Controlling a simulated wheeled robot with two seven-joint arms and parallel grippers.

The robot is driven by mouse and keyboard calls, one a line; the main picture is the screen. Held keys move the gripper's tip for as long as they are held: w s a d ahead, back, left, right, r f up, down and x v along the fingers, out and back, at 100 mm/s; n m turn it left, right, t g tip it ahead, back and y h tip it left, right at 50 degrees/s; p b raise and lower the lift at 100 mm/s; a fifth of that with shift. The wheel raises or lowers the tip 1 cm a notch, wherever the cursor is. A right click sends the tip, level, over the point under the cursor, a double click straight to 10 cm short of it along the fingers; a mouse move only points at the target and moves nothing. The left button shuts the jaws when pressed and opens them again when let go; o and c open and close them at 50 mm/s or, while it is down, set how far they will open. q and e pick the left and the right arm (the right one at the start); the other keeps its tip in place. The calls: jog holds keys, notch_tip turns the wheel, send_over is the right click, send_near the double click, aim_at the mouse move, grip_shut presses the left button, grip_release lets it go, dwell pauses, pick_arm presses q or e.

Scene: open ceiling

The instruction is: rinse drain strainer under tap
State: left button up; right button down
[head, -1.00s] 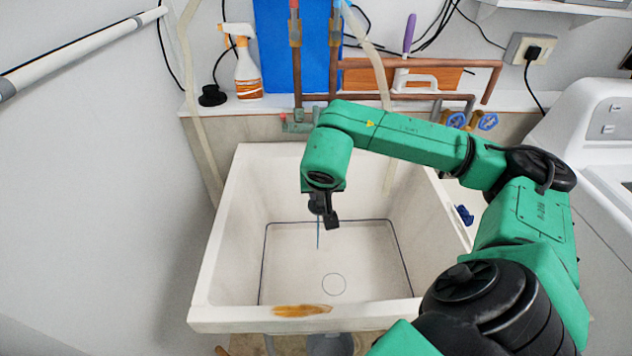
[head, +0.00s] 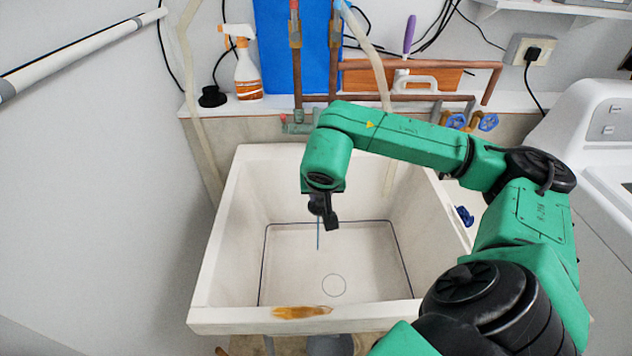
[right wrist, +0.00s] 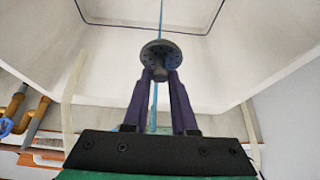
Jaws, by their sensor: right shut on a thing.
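My right gripper (head: 329,214) hangs over the sink (head: 215,255), its arm reaching in from the right. In the right wrist view its two fingers (right wrist: 160,76) are shut on the knob of the drain strainer (right wrist: 162,50), a dark grey disc with small holes. The strainer is held in the air above the sink floor. A thin blue line, looking like a water stream (head: 318,238), runs down below the gripper. In the wrist view the line passes behind or onto the strainer; I cannot tell which. The tap's spout is hidden behind my arm. My left gripper is not in view.
Copper pipes (head: 420,63) and hoses run along the back wall. A spray bottle (head: 246,68) stands on the ledge at the left. A white machine (head: 590,125) stands at the right. The sink floor is clear, with a drain circle (head: 334,285) and a brown stain on the front rim.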

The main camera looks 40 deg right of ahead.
jog(key=s+a+r+p, duration=0.2)
jog(key=s+r, duration=0.2)
jog(key=shift+a, duration=0.4)
dwell(0.4)
